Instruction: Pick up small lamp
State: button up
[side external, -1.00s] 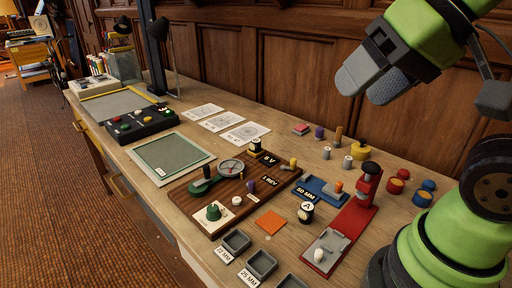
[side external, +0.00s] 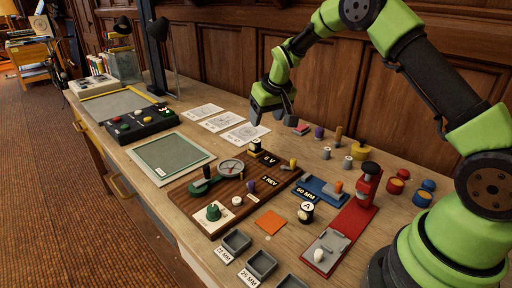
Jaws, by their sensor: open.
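My gripper (side external: 272,115) is open and empty, pointing down above the back of the bench, near the printed sheets. I cannot tell which thing is the small lamp. My gripper is well apart from the desk lamps and the white knob.
A wooden board (side external: 190,215) with several dials and knobs fills the middle of the bench. A black button box (side external: 140,122) and a green panel (side external: 168,158) lie to the left. Small cylinders and a red press (side external: 365,190) stand on the right. Wood panelling closes the back.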

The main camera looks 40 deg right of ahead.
aim_at(257, 141)
jog(key=x, duration=0.5)
jog(key=shift+w+d+f, duration=0.1)
jog(key=shift+f, duration=0.3)
jog(key=shift+w+x, duration=0.25)
jog(key=shift+x, duration=2.3)
jog(key=shift+r, duration=0.15)
jog(key=c, duration=1.1)
